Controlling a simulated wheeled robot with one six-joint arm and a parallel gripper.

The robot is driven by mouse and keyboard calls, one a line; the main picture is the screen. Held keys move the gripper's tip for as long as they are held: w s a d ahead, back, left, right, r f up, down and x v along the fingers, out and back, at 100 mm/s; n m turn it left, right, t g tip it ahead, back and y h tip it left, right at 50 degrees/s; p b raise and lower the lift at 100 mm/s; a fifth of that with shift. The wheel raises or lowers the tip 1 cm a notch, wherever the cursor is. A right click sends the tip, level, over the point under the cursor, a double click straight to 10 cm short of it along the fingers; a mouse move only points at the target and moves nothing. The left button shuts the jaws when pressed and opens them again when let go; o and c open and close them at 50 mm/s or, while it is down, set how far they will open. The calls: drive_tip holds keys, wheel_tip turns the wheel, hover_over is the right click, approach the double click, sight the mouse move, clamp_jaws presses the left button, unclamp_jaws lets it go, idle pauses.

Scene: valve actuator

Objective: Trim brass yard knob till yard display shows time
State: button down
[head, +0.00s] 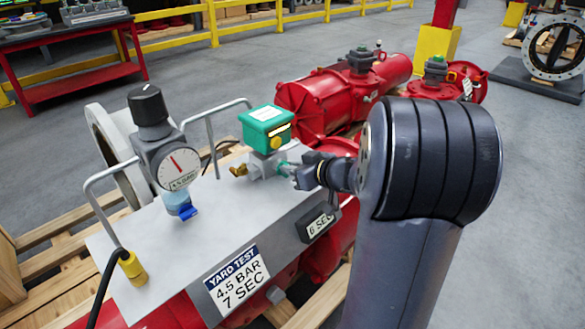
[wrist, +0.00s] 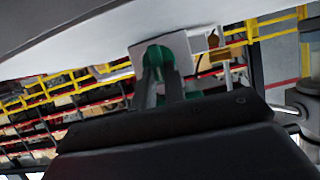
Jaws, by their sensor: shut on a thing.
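The yard display (head: 318,225) on the front of the grey panel appears to read 6 SEC. The sign (head: 237,284) beside it reads YARD TEST, 4.5 BAR, 7 SEC. My gripper (head: 290,172) is shut on a green knob (head: 281,167) on the right side of a small grey valve block (head: 265,165). In the wrist view my gripper's fingers (wrist: 160,90) lie over the green knob (wrist: 160,60). A brass fitting (head: 239,170) sticks out of the block's left side, apart from my gripper. It also shows in the wrist view (wrist: 229,44).
A green box (head: 265,124) sits above the valve block. A pressure gauge (head: 179,169) with a black-topped regulator (head: 148,107) stands to the left, near grey hoop rails. Red actuator cylinders (head: 318,102) lie behind. Open floor (head: 530,210) is at the right.

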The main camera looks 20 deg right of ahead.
drive_tip(key=shift+b, duration=0.3)
drive_tip(key=m+b, duration=0.1)
drive_tip(key=m+y+b, duration=0.1)
drive_tip(key=b, duration=0.1)
drive_tip(key=shift+w+d+f+m+g+y, duration=0.15)
drive_tip(key=shift+d+f+m+g+y, duration=0.15)
drive_tip(key=shift+d+m+g+y, duration=0.1)
drive_tip(key=m+y+b, duration=0.2)
drive_tip(key=m, duration=0.1)
drive_tip(key=shift+w+d, duration=0.1)
drive_tip(key=shift+d, duration=0.15)
drive_tip(key=c, duration=1.5)
unclamp_jaws()
drive_tip(key=shift+o, duration=0.2)
drive_tip(key=p+v, duration=0.2)
drive_tip(key=v, duration=0.8)
drive_tip(key=shift+s+d, duration=0.25)
drive_tip(key=shift+d, duration=0.05)
